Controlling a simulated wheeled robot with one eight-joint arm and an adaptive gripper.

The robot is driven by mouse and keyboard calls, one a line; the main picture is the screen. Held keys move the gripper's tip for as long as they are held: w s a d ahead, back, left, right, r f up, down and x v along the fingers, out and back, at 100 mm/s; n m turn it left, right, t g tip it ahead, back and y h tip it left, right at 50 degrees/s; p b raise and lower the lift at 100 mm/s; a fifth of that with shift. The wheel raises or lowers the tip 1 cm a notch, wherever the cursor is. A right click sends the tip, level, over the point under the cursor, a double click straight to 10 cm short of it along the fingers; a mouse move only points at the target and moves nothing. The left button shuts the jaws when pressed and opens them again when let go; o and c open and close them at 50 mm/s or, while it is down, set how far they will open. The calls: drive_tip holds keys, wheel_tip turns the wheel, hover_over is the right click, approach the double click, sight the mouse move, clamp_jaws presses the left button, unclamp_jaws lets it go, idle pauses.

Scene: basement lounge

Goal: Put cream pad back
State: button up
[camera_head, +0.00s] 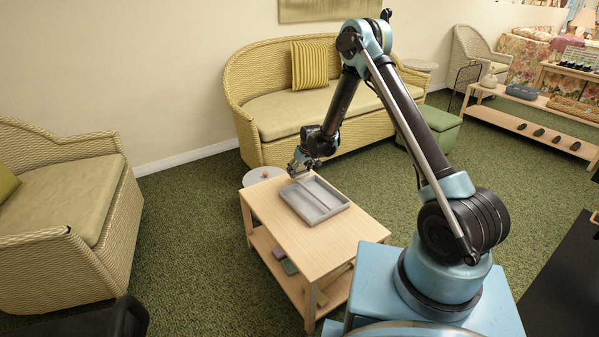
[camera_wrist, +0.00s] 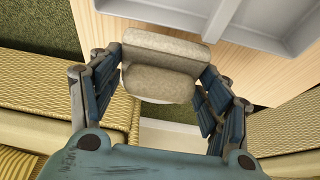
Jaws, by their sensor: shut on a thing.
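My gripper (camera_head: 302,164) is at the far edge of the wooden table, just beyond the grey tray. In the wrist view my gripper (camera_wrist: 160,75) has its dark blue fingers on both sides of the cream pad (camera_wrist: 158,82), shut on it. The pad looks beige and blocky, with a paler upper part and a rounded lower outline. It sits near the table edge in that view; I cannot tell whether it touches the table. In the head view I cannot make it out. The grey tray (camera_head: 291,199) lies on the table (camera_head: 312,242) with a divider inside; it looks empty.
Small pads, one reddish (camera_head: 278,253) and one green (camera_head: 289,267), lie on the table's lower shelf. A pale round stool (camera_head: 262,175) stands behind the table. A wicker sofa (camera_head: 290,112) is behind, an armchair (camera_head: 60,215) at left. The tabletop in front of the tray is clear.

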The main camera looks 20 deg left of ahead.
drive_tip(key=shift+f, duration=0.6)
drive_tip(key=o, duration=1.1)
drive_tip(key=shift+r, duration=0.5)
drive_tip(key=v, duration=1.2)
drive_tip(key=shift+a+r, duration=0.1)
drive_tip(key=shift+r, duration=0.05)
drive_tip(key=shift+r, duration=0.1)
